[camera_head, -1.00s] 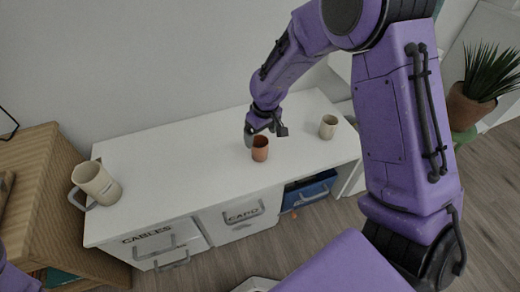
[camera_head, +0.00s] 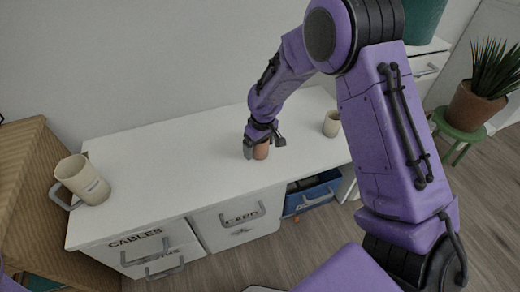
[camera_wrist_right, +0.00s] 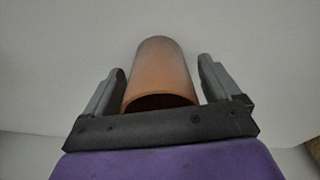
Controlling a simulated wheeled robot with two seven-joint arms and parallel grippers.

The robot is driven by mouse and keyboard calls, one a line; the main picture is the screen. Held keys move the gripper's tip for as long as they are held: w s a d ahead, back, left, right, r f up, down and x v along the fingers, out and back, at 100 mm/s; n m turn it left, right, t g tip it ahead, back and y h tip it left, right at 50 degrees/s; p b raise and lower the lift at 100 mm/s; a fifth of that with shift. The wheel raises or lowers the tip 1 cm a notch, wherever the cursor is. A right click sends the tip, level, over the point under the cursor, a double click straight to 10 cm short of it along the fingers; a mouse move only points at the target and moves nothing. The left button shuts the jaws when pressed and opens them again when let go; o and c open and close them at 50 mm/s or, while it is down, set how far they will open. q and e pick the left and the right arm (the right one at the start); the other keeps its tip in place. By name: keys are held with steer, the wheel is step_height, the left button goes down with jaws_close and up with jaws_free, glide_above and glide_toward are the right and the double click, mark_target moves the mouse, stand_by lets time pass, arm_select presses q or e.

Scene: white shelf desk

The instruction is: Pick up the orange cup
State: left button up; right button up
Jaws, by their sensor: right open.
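The orange cup (camera_head: 261,151) stands on the white desk (camera_head: 185,165), partly hidden by my right gripper in the head view. My right gripper (camera_head: 255,150) is at the cup from above. In the right wrist view the cup (camera_wrist_right: 160,75) lies between the two grey fingers of the gripper (camera_wrist_right: 162,82). The fingers are open, with a gap showing on both sides of the cup. My left gripper does not show.
A beige cup (camera_head: 331,124) stands to the right on the desk. A larger beige mug (camera_head: 84,180) is at the left end. Drawers (camera_head: 240,220) and a blue bin (camera_head: 312,193) sit below the top. A potted plant (camera_head: 478,95) is at the far right.

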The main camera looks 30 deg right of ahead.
steer(key=c, duration=1.2)
steer(key=shift+r, duration=0.15)
